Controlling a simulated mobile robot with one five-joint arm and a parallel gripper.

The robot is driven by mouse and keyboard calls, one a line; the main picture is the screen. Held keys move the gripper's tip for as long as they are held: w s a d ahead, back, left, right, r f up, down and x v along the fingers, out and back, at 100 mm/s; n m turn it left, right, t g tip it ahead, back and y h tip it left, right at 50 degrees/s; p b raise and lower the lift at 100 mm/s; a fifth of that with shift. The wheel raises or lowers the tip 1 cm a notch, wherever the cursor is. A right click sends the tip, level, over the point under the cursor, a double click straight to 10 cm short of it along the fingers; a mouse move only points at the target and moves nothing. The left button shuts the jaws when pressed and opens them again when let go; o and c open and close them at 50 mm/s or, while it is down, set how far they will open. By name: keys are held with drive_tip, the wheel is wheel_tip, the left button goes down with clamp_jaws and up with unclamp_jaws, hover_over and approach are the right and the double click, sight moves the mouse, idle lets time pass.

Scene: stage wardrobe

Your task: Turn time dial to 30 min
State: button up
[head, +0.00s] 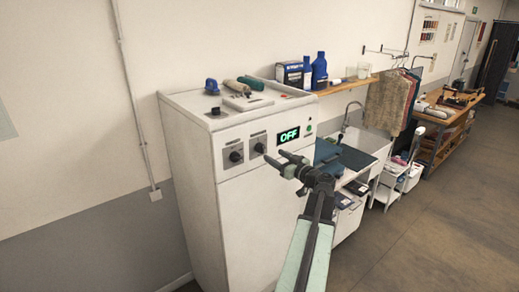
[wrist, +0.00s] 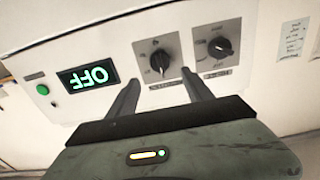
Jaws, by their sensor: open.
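A white machine has two black dials on its front panel. The dial nearer the display (head: 259,147) is also in the wrist view (wrist: 158,62), its pointer toward the picture's bottom. The other dial (head: 235,156) is on the far side, at the upper right of the wrist view (wrist: 220,47). The labels are too small to read surely, so I cannot tell which is the time dial. The display (head: 288,135) reads OFF, upside down in the wrist view (wrist: 87,75). My gripper (head: 275,157) is open and empty, its fingertips (wrist: 161,76) apart on either side of the nearer dial, seemingly short of it.
A green button (wrist: 43,89) and a smaller one sit beside the display. The white machine (head: 240,225) bears a blue item (head: 211,86) and rolls on top. A sink (head: 365,140) and a shelf with blue bottles (head: 319,70) stand to the right.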

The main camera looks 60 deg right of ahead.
sight(263, 149)
drive_tip(key=x, duration=0.8)
drive_tip(key=shift+s+a, duration=0.1)
clamp_jaws()
